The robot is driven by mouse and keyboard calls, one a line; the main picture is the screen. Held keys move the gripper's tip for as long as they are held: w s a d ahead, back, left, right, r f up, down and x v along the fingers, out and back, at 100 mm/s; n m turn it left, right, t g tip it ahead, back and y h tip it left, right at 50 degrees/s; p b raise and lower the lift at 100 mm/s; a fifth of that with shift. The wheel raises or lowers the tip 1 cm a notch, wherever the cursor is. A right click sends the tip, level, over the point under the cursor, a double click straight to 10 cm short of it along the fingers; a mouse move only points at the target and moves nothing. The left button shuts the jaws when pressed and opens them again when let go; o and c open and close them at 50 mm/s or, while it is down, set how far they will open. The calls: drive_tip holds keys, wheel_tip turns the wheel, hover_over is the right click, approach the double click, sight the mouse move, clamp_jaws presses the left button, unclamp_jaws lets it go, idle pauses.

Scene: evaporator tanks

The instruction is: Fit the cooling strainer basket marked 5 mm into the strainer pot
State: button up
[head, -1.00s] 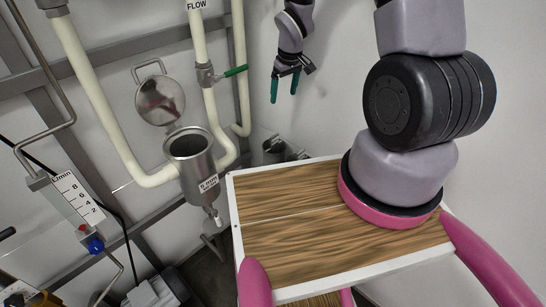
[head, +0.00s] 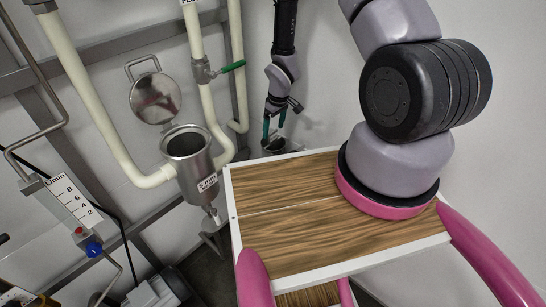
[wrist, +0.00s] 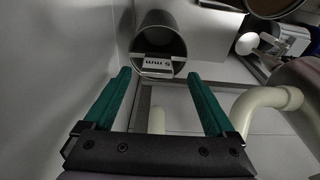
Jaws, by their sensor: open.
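The strainer pot (head: 194,170) is a grey metal cup on the pipework, left of the wooden-topped table. Its round lid (head: 155,97) is swung open behind it, and a 5 mm label (head: 207,184) is on its front. A grey cylindrical basket (wrist: 160,36) with a 5 mm label, upside down in the wrist view, stands ahead of my gripper. In the head view a grey cup rim (head: 274,144) shows beyond the table's back edge, partly hidden. My gripper (head: 274,125), with green fingers, is open and empty above that rim; its fingertips (wrist: 158,80) are apart, one on each side of the basket's line.
Cream pipes (head: 112,130) and a green-handled valve (head: 205,72) flank the pot. A white wall (wrist: 60,70) lies close to the left in the wrist view.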

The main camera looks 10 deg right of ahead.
sight(273, 132)
drive_tip(key=f, duration=0.3)
drive_tip(key=shift+w+f, duration=0.3)
drive_tip(key=shift+w, duration=0.1)
clamp_jaws()
drive_tip(key=shift+r, duration=0.15)
